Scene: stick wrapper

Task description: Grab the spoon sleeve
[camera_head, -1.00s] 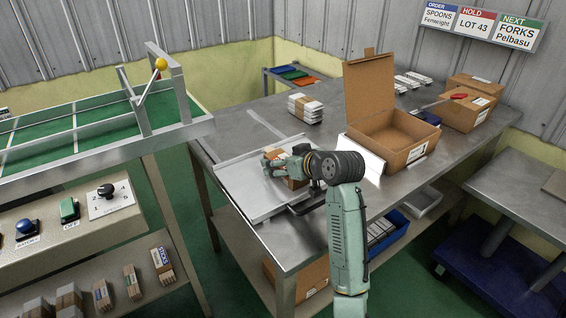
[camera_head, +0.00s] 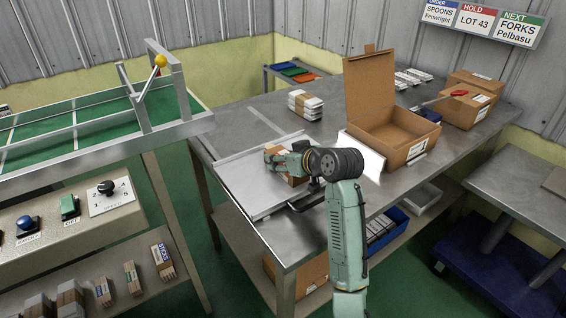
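My gripper (camera_head: 274,156) is low over the metal tray (camera_head: 236,184) at the near left corner of the steel table. A brown-wrapped bundle (camera_head: 293,181) lies right beneath and beside it, mostly hidden by my gripper and wrist. I cannot tell whether the fingers touch it or are closed, nor read any label on it. A white stack with a brown paper band (camera_head: 306,104) lies farther back on the table, apart from my gripper. I cannot tell from these frames which bundle is the spoon sleeve.
An open cardboard box (camera_head: 400,150) stands right of my arm. Smaller closed boxes (camera_head: 466,112) and white stacks (camera_head: 412,77) are behind it. Several banded bundles (camera_head: 162,262) stand on a lower left shelf. A sign (camera_head: 487,22) reads order spoons, hold lot 43, forks.

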